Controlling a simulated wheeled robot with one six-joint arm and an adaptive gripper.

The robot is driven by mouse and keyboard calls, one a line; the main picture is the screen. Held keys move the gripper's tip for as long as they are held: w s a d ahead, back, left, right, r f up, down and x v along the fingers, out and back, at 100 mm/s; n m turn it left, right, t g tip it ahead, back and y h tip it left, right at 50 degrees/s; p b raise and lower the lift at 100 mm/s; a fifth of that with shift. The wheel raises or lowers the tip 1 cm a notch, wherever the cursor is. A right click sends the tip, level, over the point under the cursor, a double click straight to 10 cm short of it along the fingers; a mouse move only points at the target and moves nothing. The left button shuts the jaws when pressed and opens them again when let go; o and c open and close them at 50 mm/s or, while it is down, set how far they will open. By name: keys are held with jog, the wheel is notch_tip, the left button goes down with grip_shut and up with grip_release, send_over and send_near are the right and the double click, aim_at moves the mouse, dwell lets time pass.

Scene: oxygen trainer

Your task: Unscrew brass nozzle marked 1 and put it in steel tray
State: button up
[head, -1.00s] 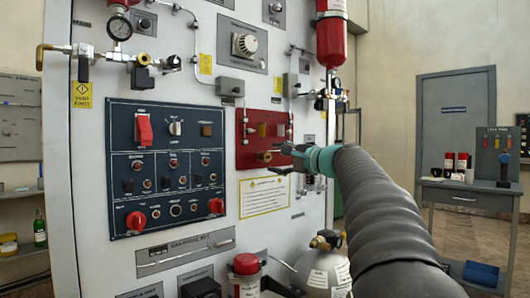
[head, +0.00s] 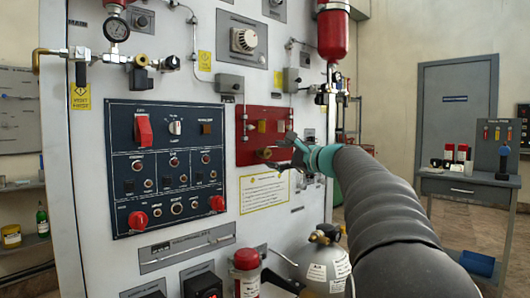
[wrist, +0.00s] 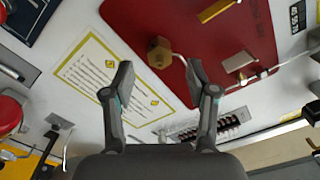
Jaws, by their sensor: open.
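A brass nozzle (head: 264,153) sticks out of the lower part of the red panel (head: 247,122) on the white cabinet. In the wrist view the nozzle (wrist: 158,52) is a hexagonal brass end joined to a bent tube. My gripper (head: 284,154) is open and empty, just to the right of the nozzle in the head view. In the wrist view the nozzle lies beyond my fingertips (wrist: 158,76), roughly centred between them, with no visible contact. I cannot read a number on it. I cannot make out a steel tray.
A yellow-bordered instruction sheet (head: 264,192) is below the red panel. A dark blue switch panel (head: 166,168) is to the left. A grey cylinder (head: 325,268) and a red bottle (head: 247,272) stand below. A red tank (head: 333,36) hangs above. A workbench (head: 468,186) is at right.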

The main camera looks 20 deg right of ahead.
aim_at(271, 154)
jog(key=shift+r, duration=0.1)
jog(key=shift+r+m+p, duration=0.15)
jog(key=shift+m+p, duration=0.75)
jog(key=shift+p, duration=0.25)
jog(key=shift+f+m, duration=0.25)
jog(key=shift+m, duration=0.55)
jog(key=shift+m, duration=0.5)
jog(key=shift+w, duration=0.15)
jog(key=shift+x, duration=1.75)
